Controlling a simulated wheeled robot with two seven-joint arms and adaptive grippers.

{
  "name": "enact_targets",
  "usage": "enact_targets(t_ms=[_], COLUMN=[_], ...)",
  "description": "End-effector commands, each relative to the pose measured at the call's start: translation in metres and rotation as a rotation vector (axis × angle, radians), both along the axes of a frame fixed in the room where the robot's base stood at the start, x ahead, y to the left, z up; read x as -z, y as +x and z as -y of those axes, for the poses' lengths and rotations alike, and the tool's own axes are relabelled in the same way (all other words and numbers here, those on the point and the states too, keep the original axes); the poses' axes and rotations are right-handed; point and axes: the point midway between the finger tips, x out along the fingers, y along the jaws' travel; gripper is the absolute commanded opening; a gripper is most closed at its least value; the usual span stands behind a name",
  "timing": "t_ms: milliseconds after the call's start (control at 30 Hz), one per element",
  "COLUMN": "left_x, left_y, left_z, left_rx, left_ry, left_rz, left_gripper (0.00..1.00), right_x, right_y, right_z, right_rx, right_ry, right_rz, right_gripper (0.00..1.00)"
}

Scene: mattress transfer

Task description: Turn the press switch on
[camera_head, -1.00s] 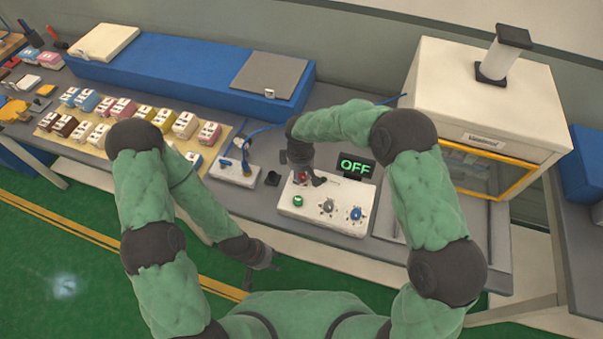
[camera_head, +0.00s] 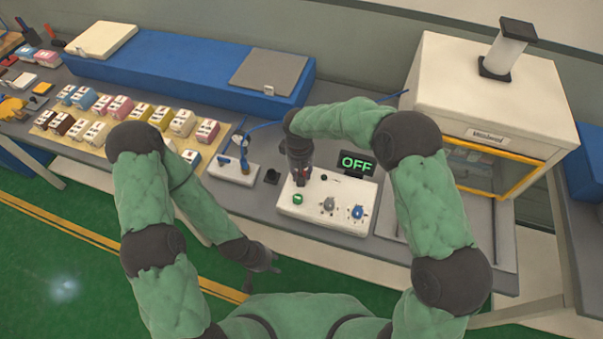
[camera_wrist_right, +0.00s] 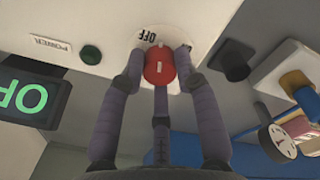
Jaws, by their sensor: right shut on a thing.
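The white control box (camera_head: 320,218) stands at the table's front edge, with a green button, a grey knob and a blue knob. The black display (camera_head: 357,163) behind it reads OFF in green; part of it shows in the right wrist view (camera_wrist_right: 24,98). My right gripper (camera_head: 303,182) points down at the box's back left corner. In the right wrist view my right gripper (camera_wrist_right: 158,62) has its fingers around the red switch (camera_wrist_right: 159,66), shut on it, with OFF lettering beside it. My left gripper (camera_head: 263,275) is empty and apart from the box, its fingers spread.
A white block with blue fittings (camera_head: 232,170) stands left of the box. Several coloured small boxes lie on a yellowish mat (camera_head: 47,127) further left. A long blue case (camera_head: 180,68) lies behind. A large white cabinet (camera_head: 490,95) stands at the right.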

Motion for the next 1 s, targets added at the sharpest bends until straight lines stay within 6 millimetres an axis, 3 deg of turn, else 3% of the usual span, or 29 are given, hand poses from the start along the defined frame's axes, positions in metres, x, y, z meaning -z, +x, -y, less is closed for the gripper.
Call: enact_targets(t_ms=[1000], left_x=[0.033], left_y=[0.000], left_z=[0.000], left_rx=[0.000], left_ry=[0.000], left_rz=[0.000], left_gripper=[0.40], right_x=[0.000], right_y=[0.002], right_z=[0.000], right_rx=[0.922], right_ry=[0.001], right_rz=[0.002], right_gripper=[0.00])
